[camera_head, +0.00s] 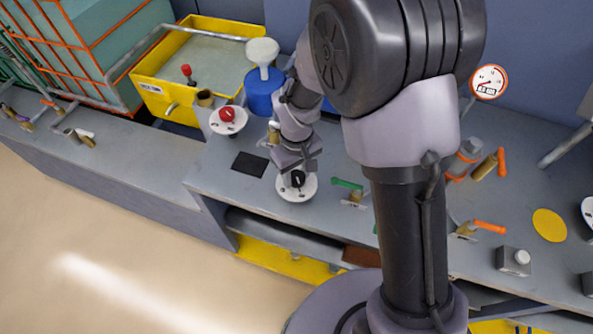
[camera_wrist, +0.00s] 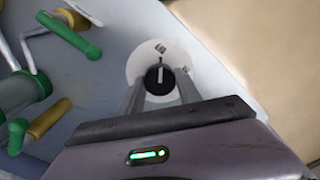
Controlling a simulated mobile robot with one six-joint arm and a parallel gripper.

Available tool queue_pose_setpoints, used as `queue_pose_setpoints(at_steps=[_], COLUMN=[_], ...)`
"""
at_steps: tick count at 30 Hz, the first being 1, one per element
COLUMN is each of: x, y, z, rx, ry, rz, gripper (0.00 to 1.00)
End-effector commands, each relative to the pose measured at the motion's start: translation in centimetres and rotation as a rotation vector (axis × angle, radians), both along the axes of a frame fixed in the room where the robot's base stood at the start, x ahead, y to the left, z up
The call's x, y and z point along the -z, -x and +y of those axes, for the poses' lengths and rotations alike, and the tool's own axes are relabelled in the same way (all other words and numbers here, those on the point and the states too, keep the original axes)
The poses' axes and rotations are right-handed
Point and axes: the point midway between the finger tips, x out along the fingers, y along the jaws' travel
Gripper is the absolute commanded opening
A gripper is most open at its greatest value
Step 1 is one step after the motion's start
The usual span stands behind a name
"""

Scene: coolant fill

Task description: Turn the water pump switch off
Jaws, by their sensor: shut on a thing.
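The water pump switch is a black rotary knob (camera_wrist: 160,79) with a white pointer line on a round white plate (camera_wrist: 185,62). In the wrist view the pointer runs roughly up the picture, toward a mark at the plate's top. In the head view the black knob (camera_head: 297,179) sits on its white plate (camera_head: 296,194) near the bench's front edge. My gripper (camera_wrist: 162,92) is shut on the knob from above, one finger on each side. Its fingers hide part of the plate in the wrist view. I take this knob to be the pump switch; its label cannot be read.
A red knob on a white plate (camera_head: 227,121) stands to the left, behind a black square (camera_head: 250,164). A green-handled valve (camera_head: 348,185) is close on the right. A yellow tub (camera_head: 190,60), a blue container (camera_head: 262,95) and a gauge (camera_head: 489,82) stand behind.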

Motion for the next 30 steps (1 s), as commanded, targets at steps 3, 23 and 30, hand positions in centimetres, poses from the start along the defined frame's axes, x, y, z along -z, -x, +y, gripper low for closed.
queue_pose_setpoints(at_steps=[3,23,30], x=[-0.07,-0.01,-0.01], y=[-0.01,-0.02,-0.01], z=[0.01,0.0,0.01], rx=[-0.037,-0.08,-0.079], ry=[0.0,0.0,-0.001], rz=[0.0,-0.001,-0.001], gripper=[0.01,0.45,0.63])
